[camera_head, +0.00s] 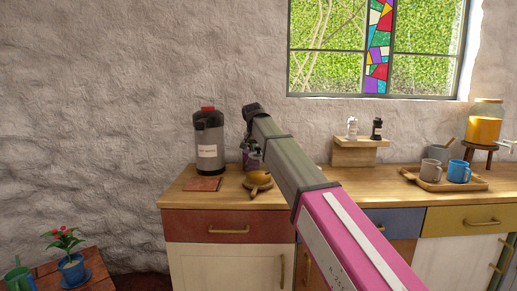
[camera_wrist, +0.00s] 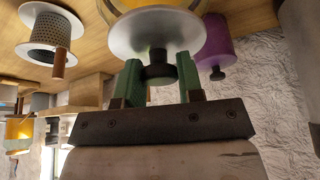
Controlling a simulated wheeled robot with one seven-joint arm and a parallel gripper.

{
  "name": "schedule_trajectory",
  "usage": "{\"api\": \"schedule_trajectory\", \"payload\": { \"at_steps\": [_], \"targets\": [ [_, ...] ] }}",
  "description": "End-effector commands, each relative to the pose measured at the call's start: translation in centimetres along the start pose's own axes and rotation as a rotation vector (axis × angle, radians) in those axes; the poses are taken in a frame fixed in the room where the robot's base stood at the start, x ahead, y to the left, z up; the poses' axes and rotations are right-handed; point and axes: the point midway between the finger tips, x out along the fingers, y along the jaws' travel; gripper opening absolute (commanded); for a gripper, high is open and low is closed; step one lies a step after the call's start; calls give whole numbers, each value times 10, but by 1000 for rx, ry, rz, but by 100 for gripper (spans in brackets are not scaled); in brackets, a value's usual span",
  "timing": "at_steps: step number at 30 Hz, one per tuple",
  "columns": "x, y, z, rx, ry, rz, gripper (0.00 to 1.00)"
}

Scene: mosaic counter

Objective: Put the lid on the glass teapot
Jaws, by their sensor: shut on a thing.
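My gripper (camera_wrist: 159,70) has its two green fingers on either side of the black knob (camera_wrist: 157,73) of a round, silvery lid (camera_wrist: 135,35). It is shut on this knob. The glass teapot (camera_wrist: 160,3), with amber liquid, shows just beyond the lid at the top edge of the wrist view. The lid covers most of it, and I cannot tell whether the lid touches the rim. In the head view the amber teapot (camera_head: 258,180) stands near the counter's front edge, under my gripper. The lid is hard to make out there.
A purple canister (camera_wrist: 214,42) with a black knob stands close beside the teapot. A perforated metal cylinder (camera_wrist: 49,35) is on the other side in the wrist view. A dark dispenser (camera_head: 208,145) stands behind left. A tray (camera_head: 430,184) with mugs is far right.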

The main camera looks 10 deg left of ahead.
Motion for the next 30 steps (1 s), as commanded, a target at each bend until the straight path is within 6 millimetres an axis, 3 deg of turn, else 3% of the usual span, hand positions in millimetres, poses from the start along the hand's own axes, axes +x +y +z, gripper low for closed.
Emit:
{"api": "schedule_trajectory", "payload": {
  "at_steps": [7, 8, 10, 16, 19, 30],
  "targets": [
    [0, 0, 0, 0, 0, 0, 10],
    [0, 0, 0, 0, 0, 0, 41],
    [0, 0, 0, 0, 0, 0, 64],
    [0, 0, 0, 0, 0, 0, 64],
    [0, 0, 0, 0, 0, 0, 90],
    [-2, 0, -1, 0, 0, 0, 90]
  ]
}}
